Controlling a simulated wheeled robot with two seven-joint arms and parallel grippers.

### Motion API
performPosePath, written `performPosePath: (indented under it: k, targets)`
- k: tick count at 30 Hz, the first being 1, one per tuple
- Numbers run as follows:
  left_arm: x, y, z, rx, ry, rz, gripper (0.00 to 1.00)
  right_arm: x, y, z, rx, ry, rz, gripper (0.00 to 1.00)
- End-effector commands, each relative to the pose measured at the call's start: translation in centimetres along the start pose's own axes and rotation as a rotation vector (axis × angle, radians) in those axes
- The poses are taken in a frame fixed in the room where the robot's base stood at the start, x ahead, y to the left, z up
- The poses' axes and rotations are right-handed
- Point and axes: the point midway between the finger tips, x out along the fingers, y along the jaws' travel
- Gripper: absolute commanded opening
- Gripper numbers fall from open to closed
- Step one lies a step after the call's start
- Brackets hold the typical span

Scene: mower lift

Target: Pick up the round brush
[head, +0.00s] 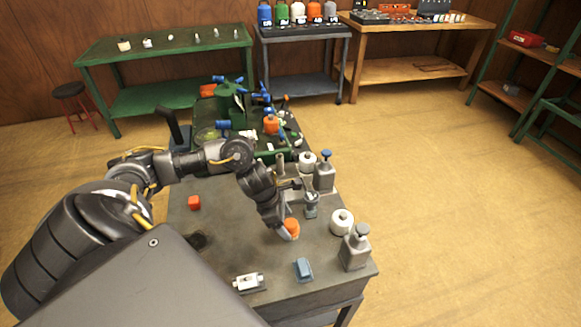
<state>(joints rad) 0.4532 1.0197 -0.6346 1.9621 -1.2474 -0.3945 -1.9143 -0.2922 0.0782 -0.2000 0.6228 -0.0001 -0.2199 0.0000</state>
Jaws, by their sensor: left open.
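My left gripper (277,222) reaches down over the grey workbench (225,262), its fingers pointing at the bench top. It is open. A small orange, round-topped thing (292,227) is right at its fingertips, partly hidden by them. Its shape would fit the round brush, but I cannot make out bristles or be sure of it. I cannot tell whether the fingers touch it. My right gripper is not in view.
The green mower (237,112) is behind. Bench top left of the gripper is mostly clear.

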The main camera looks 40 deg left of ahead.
Motion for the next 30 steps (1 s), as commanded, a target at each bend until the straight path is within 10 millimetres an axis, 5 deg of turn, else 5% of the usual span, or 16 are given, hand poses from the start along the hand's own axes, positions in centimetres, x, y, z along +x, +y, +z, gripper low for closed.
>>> performPosePath:
  k: [7,16,27,30]
  targets:
    - [3.4,0.0,0.2,-0.002,0.0,-0.002,0.71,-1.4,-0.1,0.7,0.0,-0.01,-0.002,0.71]
    - [4.0,0.1,0.1,0.001,0.0,-0.001,0.71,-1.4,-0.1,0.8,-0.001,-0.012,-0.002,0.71]
    - [3.9,0.1,0.2,0.001,0.0,0.0,0.24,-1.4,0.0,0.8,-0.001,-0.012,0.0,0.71]
    - [3.9,0.1,0.2,0.001,-0.001,0.0,0.22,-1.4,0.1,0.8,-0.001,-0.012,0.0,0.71]
